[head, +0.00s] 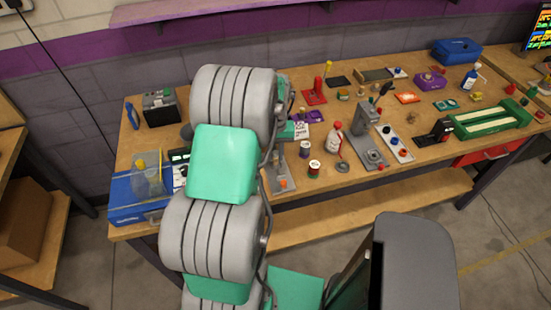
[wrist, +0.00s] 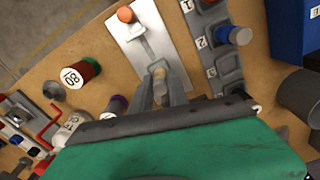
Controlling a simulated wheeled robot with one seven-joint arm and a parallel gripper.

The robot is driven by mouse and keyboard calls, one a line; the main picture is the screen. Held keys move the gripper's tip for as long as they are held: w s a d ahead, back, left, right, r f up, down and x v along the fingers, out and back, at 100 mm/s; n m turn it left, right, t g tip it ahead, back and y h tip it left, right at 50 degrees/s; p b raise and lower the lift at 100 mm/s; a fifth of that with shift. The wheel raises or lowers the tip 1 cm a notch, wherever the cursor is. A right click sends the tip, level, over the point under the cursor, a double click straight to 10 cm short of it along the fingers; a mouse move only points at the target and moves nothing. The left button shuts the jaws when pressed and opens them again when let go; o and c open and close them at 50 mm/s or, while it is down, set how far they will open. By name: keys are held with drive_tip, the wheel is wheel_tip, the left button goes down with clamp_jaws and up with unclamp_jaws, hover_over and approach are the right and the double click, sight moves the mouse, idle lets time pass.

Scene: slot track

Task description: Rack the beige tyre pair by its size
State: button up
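In the wrist view the beige tyre pair (wrist: 159,73) is a small light cylinder at the tips of my gripper (wrist: 160,82). The two grey fingers close in on it from both sides and appear to touch it. It is over the near end of a pale metal plate (wrist: 140,45) with an orange knob (wrist: 125,14); I cannot tell whether it touches the plate. To the right is a grey rack (wrist: 205,55) with places labelled 1, 2 and 3. In the head view my arm hides the gripper.
A green and red spool marked 80 (wrist: 82,73), a purple-topped piece (wrist: 117,105) and a white bottle (wrist: 68,130) stand left of the plate. A dark blue box (wrist: 291,28) is at the upper right. The workbench (head: 330,195) is crowded, with bare wood along its front edge.

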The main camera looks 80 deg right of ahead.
clamp_jaws()
drive_tip(key=shift+r, duration=0.15)
